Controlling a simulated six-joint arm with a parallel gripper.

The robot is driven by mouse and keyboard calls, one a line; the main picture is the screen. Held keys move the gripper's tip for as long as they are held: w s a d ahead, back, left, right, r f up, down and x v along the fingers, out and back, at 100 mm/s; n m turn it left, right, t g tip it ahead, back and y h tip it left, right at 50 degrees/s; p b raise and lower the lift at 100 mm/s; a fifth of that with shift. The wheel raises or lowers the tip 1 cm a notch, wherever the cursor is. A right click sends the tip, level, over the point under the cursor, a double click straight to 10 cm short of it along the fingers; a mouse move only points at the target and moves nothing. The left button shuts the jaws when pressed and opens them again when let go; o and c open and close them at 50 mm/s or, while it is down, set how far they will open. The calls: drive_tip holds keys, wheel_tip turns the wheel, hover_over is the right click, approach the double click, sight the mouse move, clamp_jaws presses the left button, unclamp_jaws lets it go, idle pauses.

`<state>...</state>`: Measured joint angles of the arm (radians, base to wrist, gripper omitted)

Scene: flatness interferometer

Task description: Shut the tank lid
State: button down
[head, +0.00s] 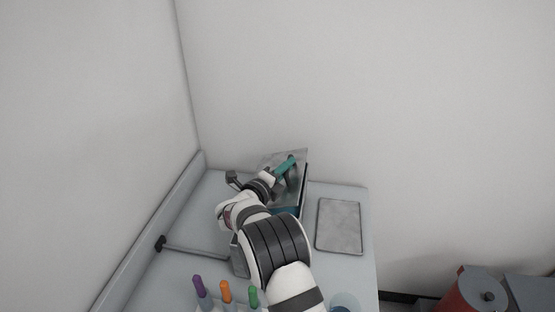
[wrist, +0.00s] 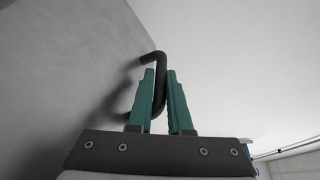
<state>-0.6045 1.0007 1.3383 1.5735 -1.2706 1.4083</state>
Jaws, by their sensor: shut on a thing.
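The tank lid (head: 301,156) is a grey plate standing raised and steeply tilted at the back of the bench in the head view. In the wrist view the lid (wrist: 60,70) fills the left side. The tank (head: 287,211) shows as a blue strip below it, mostly hidden behind my arm. The lid's black bent handle (wrist: 154,57) passes between the green fingers of my gripper (wrist: 160,88), which is shut on it. In the head view my gripper (head: 286,164) is in front of the lid, and the handle cannot be made out.
A flat grey plate (head: 340,226) lies right of the tank. A thin rod (head: 195,250) with a black end lies at left. Purple (head: 198,283), orange (head: 225,291) and green (head: 253,296) topped items stand in front. A bluish round thing (head: 344,302) is at the front edge.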

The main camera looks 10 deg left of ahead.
sight(295, 178)
drive_tip(key=shift+d+f+m+g+y, duration=0.4)
drive_tip(key=shift+d+f+m, duration=0.6)
drive_tip(key=shift+f+m, duration=0.15)
drive_tip(key=shift+d+f+m, duration=0.25)
drive_tip(key=shift+f+m, duration=0.2)
drive_tip(key=shift+f, duration=0.45)
drive_tip(key=c, duration=1.1)
unclamp_jaws()
